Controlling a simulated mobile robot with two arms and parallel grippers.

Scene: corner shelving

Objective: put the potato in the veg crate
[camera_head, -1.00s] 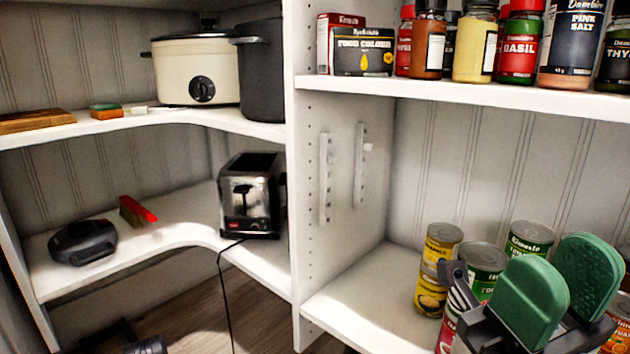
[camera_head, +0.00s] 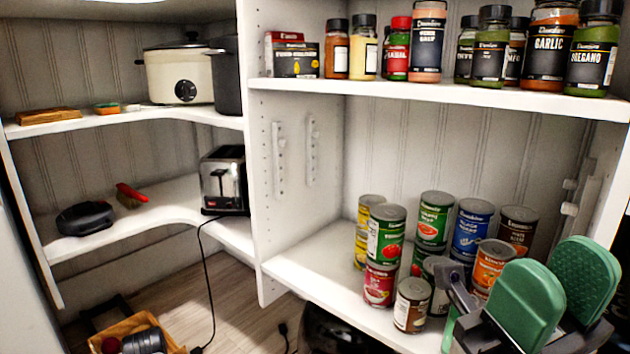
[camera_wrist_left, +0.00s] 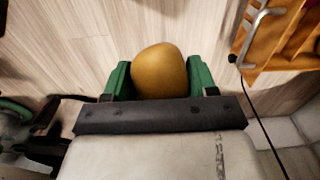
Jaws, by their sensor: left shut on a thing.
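The potato (camera_wrist_left: 160,72) is brownish yellow and shows in the left wrist view. My left gripper (camera_wrist_left: 160,82) is shut on it, with a green finger at each side, and holds it above the wooden floor. An orange wooden crate (camera_wrist_left: 262,52), seemingly the veg crate, is at the top right of that view, apart from the potato. Reddish things show inside it. In the head view the crate (camera_head: 182,350) is on the floor at the bottom left, partly cut off. My right gripper (camera_head: 556,285) has two green pads apart and nothing between them.
Cans (camera_head: 385,235) stand on the right lower shelf, behind and beside my right gripper. Spice jars (camera_head: 428,45) fill the shelf above. A toaster (camera_head: 222,180) stands on the left corner shelf, its cord (camera_head: 207,285) hanging to the floor. Bare floor (camera_head: 245,300) lies right of the crate.

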